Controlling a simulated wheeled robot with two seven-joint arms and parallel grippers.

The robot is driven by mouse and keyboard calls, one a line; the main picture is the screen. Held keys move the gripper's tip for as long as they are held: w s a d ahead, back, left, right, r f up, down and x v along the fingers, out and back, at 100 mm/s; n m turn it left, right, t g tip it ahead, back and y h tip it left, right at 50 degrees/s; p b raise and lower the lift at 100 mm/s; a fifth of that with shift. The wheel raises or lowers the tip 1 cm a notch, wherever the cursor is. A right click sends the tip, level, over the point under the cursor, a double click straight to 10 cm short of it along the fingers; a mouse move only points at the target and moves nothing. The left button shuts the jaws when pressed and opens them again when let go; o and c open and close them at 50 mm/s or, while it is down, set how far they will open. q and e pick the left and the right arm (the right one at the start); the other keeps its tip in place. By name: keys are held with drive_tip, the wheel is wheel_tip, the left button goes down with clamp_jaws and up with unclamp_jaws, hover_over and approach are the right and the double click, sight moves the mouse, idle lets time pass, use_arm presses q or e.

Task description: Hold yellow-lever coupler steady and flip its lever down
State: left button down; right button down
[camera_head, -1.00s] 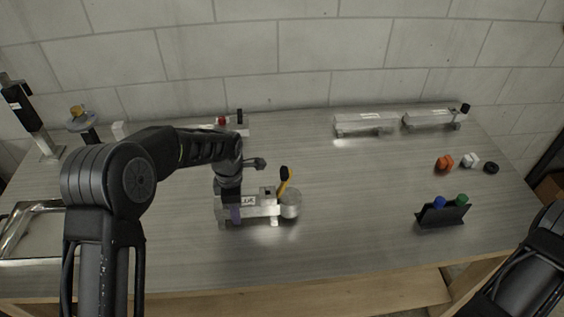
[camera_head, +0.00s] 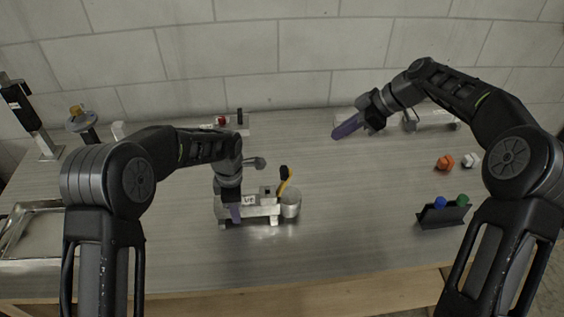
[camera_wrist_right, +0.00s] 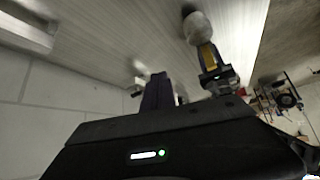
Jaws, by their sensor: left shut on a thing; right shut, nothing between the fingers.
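The yellow-lever coupler is on the near-middle trailer (camera_head: 262,212) on the table. Its yellow lever (camera_head: 287,182) stands raised with a black tip, beside a round silver cylinder (camera_head: 290,204) at the trailer's right end. My left gripper (camera_head: 235,213) points down and is shut on the trailer's body, left of the lever. My right gripper (camera_head: 347,127) is shut and empty, in the air above and to the right of the coupler, its purple fingers pointing down-left. The right wrist view shows the yellow lever (camera_wrist_right: 207,56) beyond the purple fingers (camera_wrist_right: 157,92).
Another trailer (camera_head: 240,122) stands at the back left, and others at the back right are partly behind my right arm. A black holder (camera_head: 443,216) with blue and green knobs stands at right. Orange (camera_head: 445,162) and white (camera_head: 470,160) knobs lie behind it. The table's front middle is clear.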

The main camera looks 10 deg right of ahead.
sight(283, 169)
drive_tip(key=s+a+r+n+g, duration=0.3)
drive_tip(key=s+a, duration=0.3)
drive_tip(key=a, duration=0.3)
drive_tip(key=shift+s+a+r+n, duration=0.2)
drive_tip(key=shift+a+r+n, duration=0.1)
drive_tip(key=shift+r+n, duration=0.4)
drive_tip(key=shift+a+f, duration=0.1)
drive_tip(key=shift+f, duration=0.05)
drive_tip(key=x, duration=0.9)
drive_tip(key=shift+a+f, duration=0.2)
drive_tip(key=shift+a, duration=0.15)
drive_tip(key=shift+d+y, duration=0.1)
drive_tip(key=shift+y, duration=0.2)
